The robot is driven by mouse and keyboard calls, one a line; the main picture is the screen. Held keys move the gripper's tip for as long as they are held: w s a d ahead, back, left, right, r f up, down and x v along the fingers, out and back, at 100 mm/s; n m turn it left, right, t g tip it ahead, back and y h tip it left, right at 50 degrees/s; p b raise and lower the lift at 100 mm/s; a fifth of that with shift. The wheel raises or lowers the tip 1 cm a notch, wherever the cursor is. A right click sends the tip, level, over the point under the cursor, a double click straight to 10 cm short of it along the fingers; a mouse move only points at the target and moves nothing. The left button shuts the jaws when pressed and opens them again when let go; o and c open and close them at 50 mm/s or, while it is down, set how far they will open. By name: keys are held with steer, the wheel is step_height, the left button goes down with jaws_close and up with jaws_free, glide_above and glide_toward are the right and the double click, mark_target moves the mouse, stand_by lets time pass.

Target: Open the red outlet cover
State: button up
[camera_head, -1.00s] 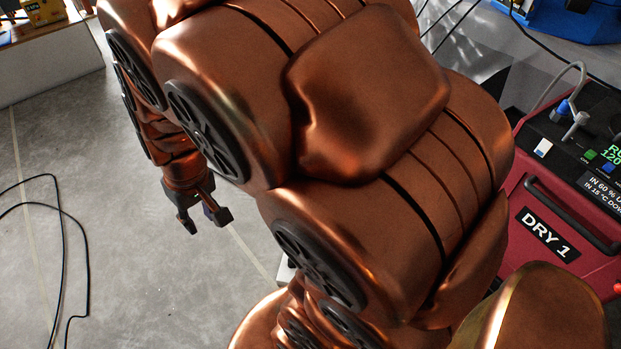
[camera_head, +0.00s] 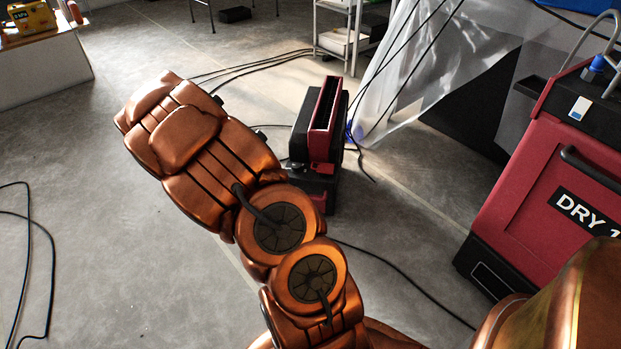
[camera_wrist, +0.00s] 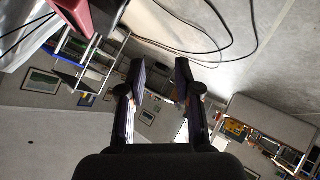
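A small red and black machine (camera_head: 325,125) stands on the floor in the middle of the head view, with a tall red-framed upright part on top. I cannot tell for sure which part is the outlet cover, or whether it is open. My gripper (camera_wrist: 160,76) shows in the wrist view with its two dark fingers apart and nothing between them. It is hidden in the head view, where my copper arm reaches up and left, to the left of the machine. A red object (camera_wrist: 98,16) is cut off at the wrist view's top edge, apart from the fingers.
A large red dryer labelled DRY 1 (camera_head: 555,185) stands at the right. Black cables (camera_head: 400,280) cross the floor. Clear plastic sheeting (camera_head: 410,75) hangs behind the small machine, near a white shelf rack (camera_head: 340,38). The floor at the left is mostly open.

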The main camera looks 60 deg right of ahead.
mark_target(310, 173)
steer(key=shift+s+d+f+g+h+b, duration=0.65)
steer(key=shift+s+d+f+h+b, duration=0.7)
steer(key=shift+d+f, duration=1.7)
steer(key=shift+s+d+f+g+h+b, duration=0.65)
steer(key=shift+s+d+f+b, duration=0.9)
steer(key=shift+d+f+b, duration=1.5)
steer(key=shift+s+d+f+g+h+b, duration=0.6)
steer(key=shift+s+d+f+h+b, duration=1.1)
steer(key=shift+d, duration=2.35)
steer(key=shift+w+f+y+p, duration=0.25)
steer(key=shift+f+y+p, duration=0.1)
steer(key=shift+y+p, duration=0.25)
jaws_close()
